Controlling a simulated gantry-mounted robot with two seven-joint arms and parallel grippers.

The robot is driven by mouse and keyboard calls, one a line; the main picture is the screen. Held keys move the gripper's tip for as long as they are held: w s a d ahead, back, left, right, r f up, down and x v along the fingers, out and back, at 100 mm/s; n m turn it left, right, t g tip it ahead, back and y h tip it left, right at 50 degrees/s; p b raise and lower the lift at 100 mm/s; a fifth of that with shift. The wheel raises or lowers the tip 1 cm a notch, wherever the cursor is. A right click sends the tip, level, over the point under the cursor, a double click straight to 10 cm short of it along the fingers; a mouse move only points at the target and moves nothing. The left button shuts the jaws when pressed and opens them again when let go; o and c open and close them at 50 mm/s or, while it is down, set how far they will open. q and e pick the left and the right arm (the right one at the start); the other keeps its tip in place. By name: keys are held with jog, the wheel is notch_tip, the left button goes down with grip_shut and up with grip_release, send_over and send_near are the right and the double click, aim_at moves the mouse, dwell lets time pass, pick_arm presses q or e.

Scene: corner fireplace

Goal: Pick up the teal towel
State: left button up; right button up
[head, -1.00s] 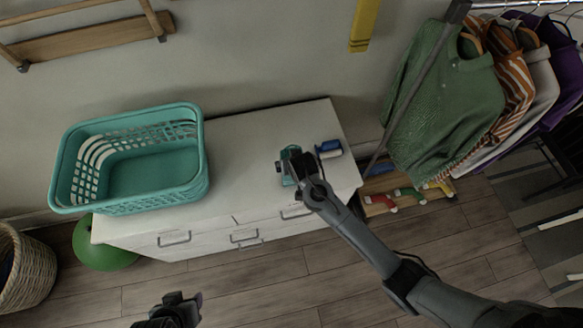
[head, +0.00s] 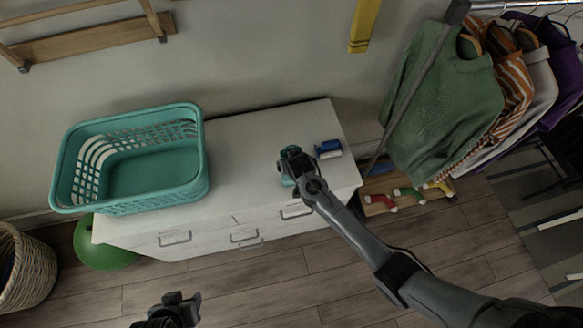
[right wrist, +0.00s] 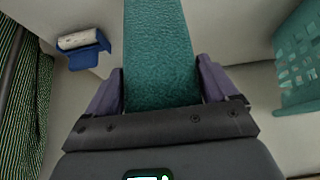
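The teal towel (head: 287,181) lies on the white dresser, mostly hidden by my right gripper in the head view. In the right wrist view the towel (right wrist: 160,55) is a thick, textured teal strip running up between the fingers. My right gripper (head: 287,166) is at the towel; in the right wrist view its purple fingers (right wrist: 161,88) press against both sides of it, shut on it. My left gripper (head: 180,298) is low in the head view, in front of the dresser and away from the towel; its finger opening is unclear.
The white dresser top (head: 240,150) also bears a teal laundry basket (head: 130,207) at left and a blue-and-white roller-like item (head: 328,149) just right of the towel. Hanging clothes (head: 445,100) are at right. A green ball (head: 103,255) and wicker basket (head: 28,265) stand at left.

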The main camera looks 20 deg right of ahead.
jog(key=c, duration=0.9)
jog(key=shift+r, duration=0.1)
